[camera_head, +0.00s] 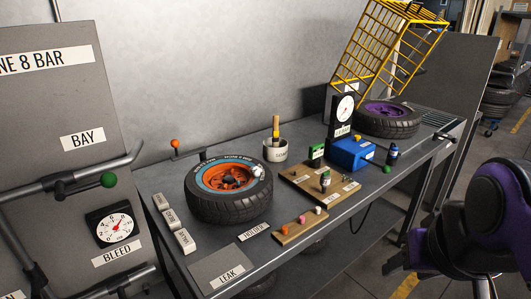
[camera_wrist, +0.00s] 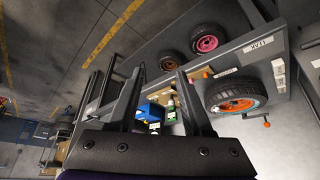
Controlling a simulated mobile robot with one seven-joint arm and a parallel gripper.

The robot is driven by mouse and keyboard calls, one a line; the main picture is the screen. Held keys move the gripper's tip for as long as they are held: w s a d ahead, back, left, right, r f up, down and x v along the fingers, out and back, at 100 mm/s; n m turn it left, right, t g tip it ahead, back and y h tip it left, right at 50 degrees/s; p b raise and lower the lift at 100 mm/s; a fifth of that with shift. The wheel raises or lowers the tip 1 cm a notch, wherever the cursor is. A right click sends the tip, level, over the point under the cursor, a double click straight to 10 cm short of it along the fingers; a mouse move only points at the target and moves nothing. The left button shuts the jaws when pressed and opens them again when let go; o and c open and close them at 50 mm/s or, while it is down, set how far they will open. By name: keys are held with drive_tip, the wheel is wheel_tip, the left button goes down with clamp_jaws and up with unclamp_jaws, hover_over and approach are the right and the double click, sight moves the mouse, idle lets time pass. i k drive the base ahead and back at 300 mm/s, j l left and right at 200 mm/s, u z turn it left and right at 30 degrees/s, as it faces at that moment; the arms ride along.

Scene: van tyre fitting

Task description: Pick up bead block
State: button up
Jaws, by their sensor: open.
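No part is clearly marked as the bead block. A small white piece (camera_head: 257,172) sits on the right rim of the orange-wheeled tyre (camera_head: 229,210), and I cannot tell whether it is the block. That tyre lies flat on the grey bench and also shows at the right of the wrist view (camera_wrist: 236,97). My gripper (camera_wrist: 158,75) is open and empty in the wrist view, its two dark fingers apart. It is off the bench's front edge, with the bench items beyond it. In the head view my purple and black arm is at the right.
Pale labelled blocks (camera_head: 185,241) line the bench's left end. A wooden board (camera_head: 299,229) with small coloured pegs lies at the front. A blue box (camera_head: 352,152), a dial stand (camera_head: 341,112), a purple-wheeled tyre (camera_head: 388,121) and a yellow cage (camera_head: 385,45) stand to the right.

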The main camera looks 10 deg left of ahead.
sight(171, 220)
drive_tip(key=j, duration=0.5)
drive_tip(key=k+j, duration=0.15)
drive_tip(key=j, duration=0.3)
drive_tip(key=j+z, duration=0.1)
drive_tip(key=j, duration=0.4)
drive_tip(key=l+u, duration=0.1)
drive_tip(key=k+l, duration=0.05)
drive_tip(key=l, duration=0.05)
